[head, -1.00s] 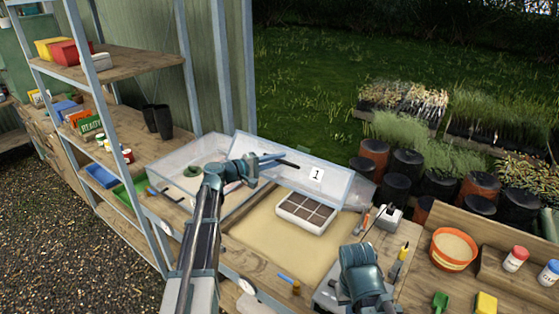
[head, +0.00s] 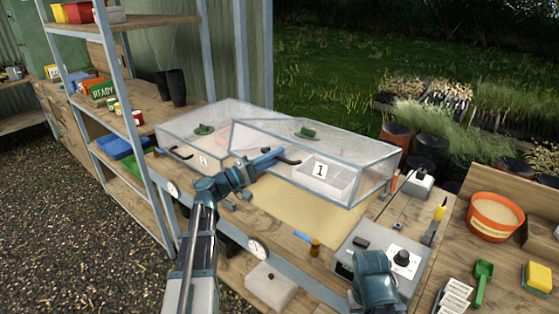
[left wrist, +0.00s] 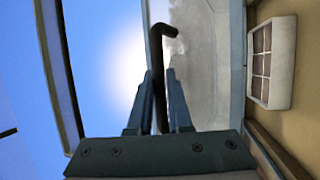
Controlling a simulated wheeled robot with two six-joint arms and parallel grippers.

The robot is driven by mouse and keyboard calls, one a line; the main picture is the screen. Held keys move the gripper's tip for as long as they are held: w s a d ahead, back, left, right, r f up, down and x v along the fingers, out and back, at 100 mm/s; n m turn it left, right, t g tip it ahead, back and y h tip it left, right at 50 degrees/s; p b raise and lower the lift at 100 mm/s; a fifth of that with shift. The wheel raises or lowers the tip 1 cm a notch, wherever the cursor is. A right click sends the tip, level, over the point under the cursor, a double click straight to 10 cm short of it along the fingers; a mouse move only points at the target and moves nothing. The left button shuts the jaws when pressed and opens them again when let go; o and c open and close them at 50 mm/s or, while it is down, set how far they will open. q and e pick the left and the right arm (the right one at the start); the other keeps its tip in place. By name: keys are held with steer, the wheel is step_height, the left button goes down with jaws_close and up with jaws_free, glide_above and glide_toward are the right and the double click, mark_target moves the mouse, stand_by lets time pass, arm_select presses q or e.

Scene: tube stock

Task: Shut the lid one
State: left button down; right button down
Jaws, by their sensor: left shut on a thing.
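Lid one is a clear framed panel (head: 371,171) with a white "1" label (head: 319,170). It slopes over a sand-filled bed (head: 311,208), with its front edge seemingly above the sand. My left gripper (head: 266,158) is shut on the lid's black bent handle (head: 291,161). The left wrist view shows the handle (left wrist: 157,65) between the fingers (left wrist: 160,95). A seed tray (left wrist: 271,62) shows beyond the lid frame there, and through the panel in the head view. Part of my right arm shows at the lower right; its fingers do not.
A second clear-lidded case (head: 192,125) stands close on the left. A grey control box (head: 388,245) with a black knob sits near my right arm. An orange pot (head: 495,217) and a green scoop (head: 483,280) are further right. A metal shelf (head: 130,100) stands at the left.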

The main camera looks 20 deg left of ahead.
arm_select(q)
steer(key=shift+m+h, duration=0.3)
steer(key=shift+h, duration=0.2)
steer(key=s+f+b, duration=0.1)
steer(key=f+b, duration=0.4)
steer(key=s+a+f+b, duration=0.1)
steer(key=s+f+b, duration=0.1)
steer(key=f+b, duration=0.4)
steer(key=s+f+b, duration=0.1)
steer(key=f+b, duration=0.4)
steer(key=shift+s+a+f+b, duration=0.15)
steer(key=shift+a+f+b, duration=0.15)
steer(key=shift+f, duration=0.05)
steer(key=shift+s+d+f+b, duration=0.1)
steer(key=shift+s+f+b, duration=0.05)
steer(key=shift+f+b, duration=0.15)
steer(key=c, duration=1.2)
jaws_free()
steer(key=shift+c, duration=0.2)
steer(key=shift+o, duration=0.6)
steer(key=shift+f, duration=0.1)
